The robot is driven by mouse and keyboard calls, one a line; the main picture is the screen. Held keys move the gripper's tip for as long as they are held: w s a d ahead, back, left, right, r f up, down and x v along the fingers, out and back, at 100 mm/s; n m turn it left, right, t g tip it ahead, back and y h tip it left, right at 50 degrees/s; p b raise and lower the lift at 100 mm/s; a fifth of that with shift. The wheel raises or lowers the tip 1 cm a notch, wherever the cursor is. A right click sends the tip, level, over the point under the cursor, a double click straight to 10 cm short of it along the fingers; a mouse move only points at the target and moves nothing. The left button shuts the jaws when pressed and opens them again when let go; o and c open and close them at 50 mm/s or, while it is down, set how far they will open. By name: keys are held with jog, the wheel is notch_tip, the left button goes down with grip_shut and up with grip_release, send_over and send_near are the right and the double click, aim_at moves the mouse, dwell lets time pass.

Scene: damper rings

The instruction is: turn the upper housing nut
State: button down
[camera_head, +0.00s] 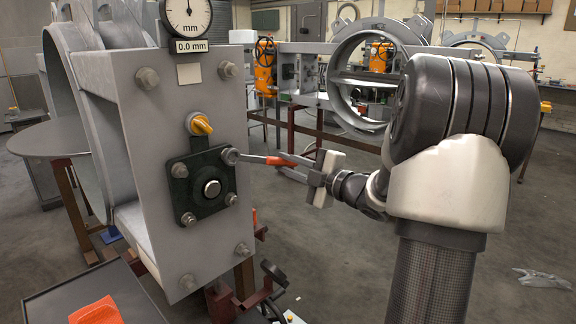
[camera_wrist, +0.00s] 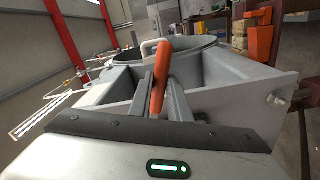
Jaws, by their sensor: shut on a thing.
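A dark green square housing (camera_head: 200,187) is bolted to a grey upright plate, with a nut at each corner and a round shaft end in its middle. A spanner with a red-orange handle (camera_head: 279,161) reaches left to the housing's upper right nut (camera_head: 230,156). Its ring end appears to be around that nut, though I cannot tell how fully it is seated. My gripper (camera_head: 292,167) is shut on the handle, to the right of the housing. In the wrist view, the handle (camera_wrist: 160,76) stands between my two fingers. The spanner's far end is hidden there.
A dark tray (camera_head: 60,303) with an orange object lies at the lower left. The floor right of the plate is mostly open.

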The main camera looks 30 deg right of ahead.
jog(key=shift+w+a+b, duration=0.15)
jog(key=shift+w+b, duration=0.15)
jog(key=shift+w, duration=0.15)
dwell(0.5)
jog(key=shift+w+a, duration=0.1)
jog(key=shift+w, duration=0.15)
jog(key=c, duration=1.6)
grip_release()
jog(key=c, duration=0.4)
